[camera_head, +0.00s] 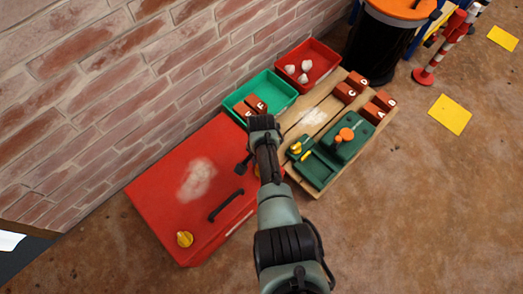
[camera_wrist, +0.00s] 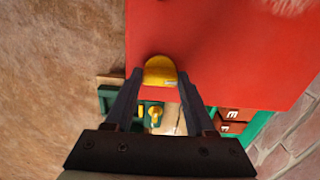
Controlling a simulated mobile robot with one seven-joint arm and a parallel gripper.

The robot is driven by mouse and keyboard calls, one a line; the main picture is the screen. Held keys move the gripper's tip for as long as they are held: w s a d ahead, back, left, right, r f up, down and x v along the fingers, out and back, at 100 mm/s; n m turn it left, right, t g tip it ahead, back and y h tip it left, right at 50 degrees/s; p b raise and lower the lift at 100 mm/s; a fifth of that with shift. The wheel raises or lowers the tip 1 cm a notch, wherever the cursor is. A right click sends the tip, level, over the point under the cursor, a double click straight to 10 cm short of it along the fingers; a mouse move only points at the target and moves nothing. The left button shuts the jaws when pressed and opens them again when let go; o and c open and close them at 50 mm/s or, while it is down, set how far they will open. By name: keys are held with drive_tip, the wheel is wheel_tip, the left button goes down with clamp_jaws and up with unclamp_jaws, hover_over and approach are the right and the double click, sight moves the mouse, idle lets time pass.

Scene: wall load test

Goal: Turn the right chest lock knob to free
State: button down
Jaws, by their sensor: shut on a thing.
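The red chest (camera_head: 160,180) lies beside the brick wall, with a black handle (camera_head: 226,205) on it. Its left yellow lock knob (camera_head: 184,239) is in plain view at the near edge. The right yellow lock knob (camera_wrist: 160,70) sits at the chest edge in the wrist view, between the fingertips of my gripper (camera_wrist: 160,74). My gripper is shut on it. In the head view only a sliver of this knob (camera_head: 257,171) shows beside my dark gripper (camera_head: 249,166). I cannot tell whether the knob is at its locked or free setting.
Right of the chest, a wooden board (camera_head: 299,118) holds a green device (camera_head: 345,140) with an orange knob and several brown blocks. A green tray (camera_head: 275,88) and a red tray (camera_head: 322,56) stand by the wall. Open floor lies at the lower right.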

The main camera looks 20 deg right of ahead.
drive_tip(key=shift+d, duration=0.1)
idle(0.5)
drive_tip(key=shift+c, duration=1.2)
unclamp_jaws()
drive_tip(key=shift+r, duration=0.1)
wheel_tip(320, 180, up, 13)
drive_tip(key=p, duration=0.9)
